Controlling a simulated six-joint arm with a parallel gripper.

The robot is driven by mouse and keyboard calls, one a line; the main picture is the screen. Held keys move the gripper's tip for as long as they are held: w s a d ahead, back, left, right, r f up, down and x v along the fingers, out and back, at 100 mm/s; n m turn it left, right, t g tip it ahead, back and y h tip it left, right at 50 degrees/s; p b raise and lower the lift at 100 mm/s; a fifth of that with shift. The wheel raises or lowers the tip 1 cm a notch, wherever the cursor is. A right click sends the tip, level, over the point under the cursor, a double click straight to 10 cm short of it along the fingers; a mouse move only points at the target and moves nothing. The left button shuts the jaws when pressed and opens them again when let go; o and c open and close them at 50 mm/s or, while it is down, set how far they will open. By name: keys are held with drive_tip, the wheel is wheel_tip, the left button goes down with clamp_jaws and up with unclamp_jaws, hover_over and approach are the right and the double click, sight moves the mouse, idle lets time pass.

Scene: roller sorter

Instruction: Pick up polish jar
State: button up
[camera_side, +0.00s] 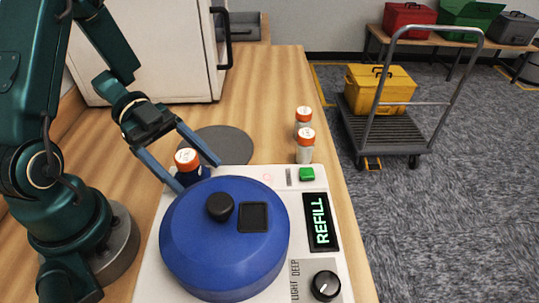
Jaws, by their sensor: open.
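A jar with an orange lid (187,159) and a dark blue body stands behind the blue domed lid of the machine; its lower part is hidden. It is probably the polish jar, but its label is too small to read. My gripper (197,176) is open, with one blue finger on each side of this jar. I cannot tell whether the fingers touch it. Two more jars with orange lids and pale bodies stand at the right, a nearer one (305,146) and a farther one (303,121).
The white machine (315,275) has a blue domed lid (185,240) with a black knob, a lit REFILL display (321,221), a green button (307,174) and a dial (325,286). A grey round disc (226,143) lies behind it.

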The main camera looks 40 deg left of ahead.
clamp_jaws()
